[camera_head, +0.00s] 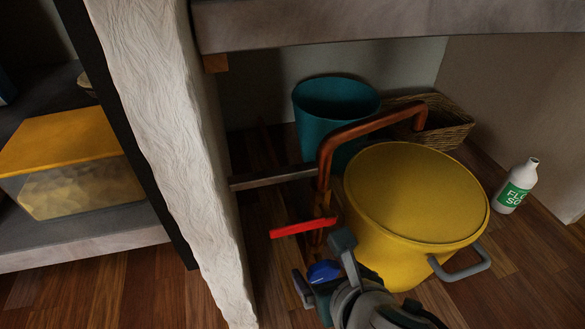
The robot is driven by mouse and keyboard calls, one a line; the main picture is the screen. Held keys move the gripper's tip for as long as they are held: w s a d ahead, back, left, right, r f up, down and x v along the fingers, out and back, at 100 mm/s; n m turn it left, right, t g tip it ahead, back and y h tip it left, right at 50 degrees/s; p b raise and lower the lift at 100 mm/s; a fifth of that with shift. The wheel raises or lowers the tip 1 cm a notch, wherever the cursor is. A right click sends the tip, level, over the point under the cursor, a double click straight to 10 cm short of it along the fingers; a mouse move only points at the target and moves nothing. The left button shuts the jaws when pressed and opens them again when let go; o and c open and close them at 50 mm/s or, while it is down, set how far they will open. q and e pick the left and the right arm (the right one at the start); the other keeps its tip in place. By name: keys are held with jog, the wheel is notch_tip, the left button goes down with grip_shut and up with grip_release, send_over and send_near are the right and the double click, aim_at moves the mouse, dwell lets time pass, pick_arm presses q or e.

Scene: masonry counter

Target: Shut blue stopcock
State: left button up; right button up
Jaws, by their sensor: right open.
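The blue stopcock handle (323,271) shows at the bottom centre, low under the counter and partly hidden by my gripper. My right gripper (319,258) is open, with one finger on each side of the blue handle. I cannot tell whether the fingers touch it. A red lever (303,227) sits just above on the copper pipe (325,165) and points left. My left gripper is not in view.
A yellow lidded bin (415,190) stands close to the right of the pipe. A teal bucket (335,105), a wicker basket (445,125) and a white-green bottle (515,187) are behind and right. A rough white pillar (175,140) stands left.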

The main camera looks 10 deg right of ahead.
jog(key=c, duration=1.3)
jog(key=shift+r, duration=0.1)
jog(key=shift+d+m+y+p, duration=0.1)
jog(key=shift+m+y+p, duration=0.25)
jog(key=shift+y, duration=0.25)
jog(key=shift+m+y, duration=0.25)
jog(key=shift+y, duration=0.35)
jog(key=shift+f+m+y+b, duration=0.2)
jog(key=shift+m+y+b, duration=0.3)
jog(key=shift+y, duration=0.3)
jog(key=shift+r+m+y+b, duration=0.1)
jog(key=shift+m+y+b, duration=0.35)
jog(key=shift+y, duration=0.25)
